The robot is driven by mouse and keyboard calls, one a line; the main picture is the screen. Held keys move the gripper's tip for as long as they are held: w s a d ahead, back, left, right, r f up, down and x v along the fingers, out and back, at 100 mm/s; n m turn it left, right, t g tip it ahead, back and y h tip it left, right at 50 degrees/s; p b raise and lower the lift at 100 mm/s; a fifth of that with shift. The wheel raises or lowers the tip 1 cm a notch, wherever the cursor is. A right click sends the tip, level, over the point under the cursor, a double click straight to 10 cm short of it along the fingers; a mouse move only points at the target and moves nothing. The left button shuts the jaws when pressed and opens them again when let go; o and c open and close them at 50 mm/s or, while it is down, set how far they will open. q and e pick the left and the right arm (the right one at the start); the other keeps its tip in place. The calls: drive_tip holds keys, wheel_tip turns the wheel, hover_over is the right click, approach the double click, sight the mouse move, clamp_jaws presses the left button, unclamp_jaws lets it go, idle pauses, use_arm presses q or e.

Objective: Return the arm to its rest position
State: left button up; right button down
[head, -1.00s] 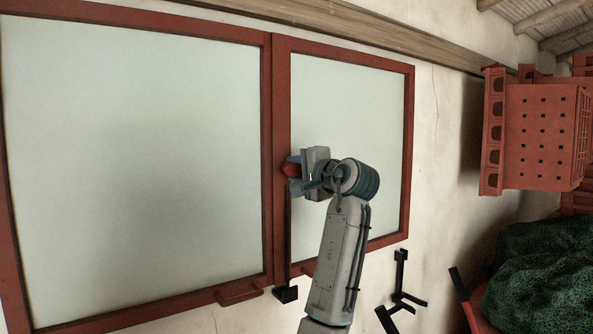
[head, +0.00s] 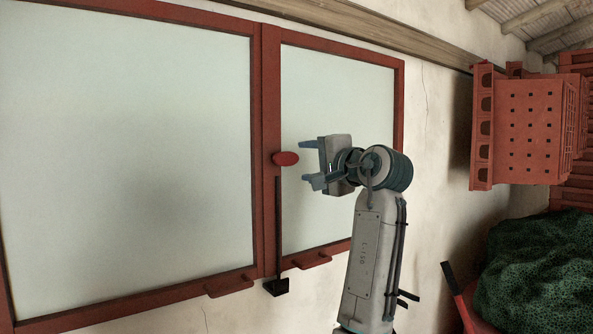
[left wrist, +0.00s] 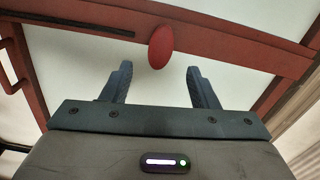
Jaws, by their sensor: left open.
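My left gripper (head: 305,164) is open and empty in the head view, its two fingers pointing left toward the window. A red oval knob (head: 286,158) sits on the red middle post of the window, just left of the fingertips and apart from them. In the left wrist view the knob (left wrist: 161,47) shows beyond the two spread fingers (left wrist: 158,84), roughly centred between them. My left arm comes up from the bottom of the head view. My right gripper is not in view.
The red-framed window (head: 268,120) has pale panes and red handles (head: 230,285) at the bottom. A dark rod ending in a black block (head: 276,287) runs below the knob. Red crates (head: 525,125) and a green netted heap (head: 540,265) stand at the right.

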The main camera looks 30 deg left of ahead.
use_arm(q)
drive_tip(key=shift+v, duration=1)
drive_tip(key=shift+f, duration=0.1)
